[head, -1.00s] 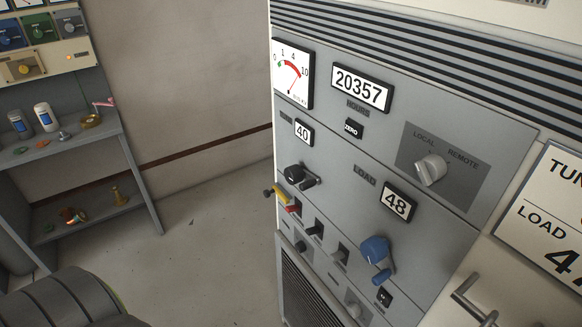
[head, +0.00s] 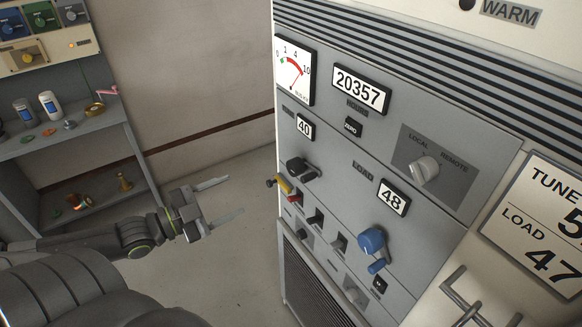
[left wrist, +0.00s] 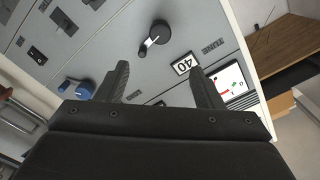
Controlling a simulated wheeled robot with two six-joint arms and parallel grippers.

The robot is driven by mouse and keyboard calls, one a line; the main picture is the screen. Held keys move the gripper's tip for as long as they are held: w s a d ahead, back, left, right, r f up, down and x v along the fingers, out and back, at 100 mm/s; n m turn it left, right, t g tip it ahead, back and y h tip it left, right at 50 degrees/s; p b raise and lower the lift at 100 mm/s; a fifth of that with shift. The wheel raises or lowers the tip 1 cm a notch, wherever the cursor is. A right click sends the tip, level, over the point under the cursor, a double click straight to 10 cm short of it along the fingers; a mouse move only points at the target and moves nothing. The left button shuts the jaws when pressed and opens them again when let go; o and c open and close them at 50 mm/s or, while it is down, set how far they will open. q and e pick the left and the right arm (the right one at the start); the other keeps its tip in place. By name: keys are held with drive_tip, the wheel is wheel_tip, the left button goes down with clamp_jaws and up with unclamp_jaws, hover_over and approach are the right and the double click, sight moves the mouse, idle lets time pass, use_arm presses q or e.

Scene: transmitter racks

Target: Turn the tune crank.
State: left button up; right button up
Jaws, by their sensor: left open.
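The black crank (head: 300,168) sits on the grey rack panel below the counter reading 40 (head: 305,127); I take it for the tune crank, as the other is marked LOAD. My left gripper (head: 235,197) is open and empty, left of the rack and apart from the crank. My right gripper is not in view.
A blue crank (head: 372,242) sits below the LOAD counter reading 48 (head: 394,198). A yellow-and-black lever (head: 281,184) and small switches stick out under the black crank. A sign (head: 545,220) reads TUNE and LOAD 47. Shelves (head: 75,140) stand at the left.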

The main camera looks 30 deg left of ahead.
use_arm(q)
drive_tip(key=b, duration=0.7)
approach(290, 170)
drive_tip(key=x, duration=0.4)
drive_tip(key=shift+w+f, duration=0.1)
drive_tip(key=b+x, duration=0.1)
drive_tip(key=x, duration=0.4)
drive_tip(key=shift+w+d, duration=0.25)
drive_tip(key=shift+w, duration=0.2)
drive_tip(key=c, duration=1)
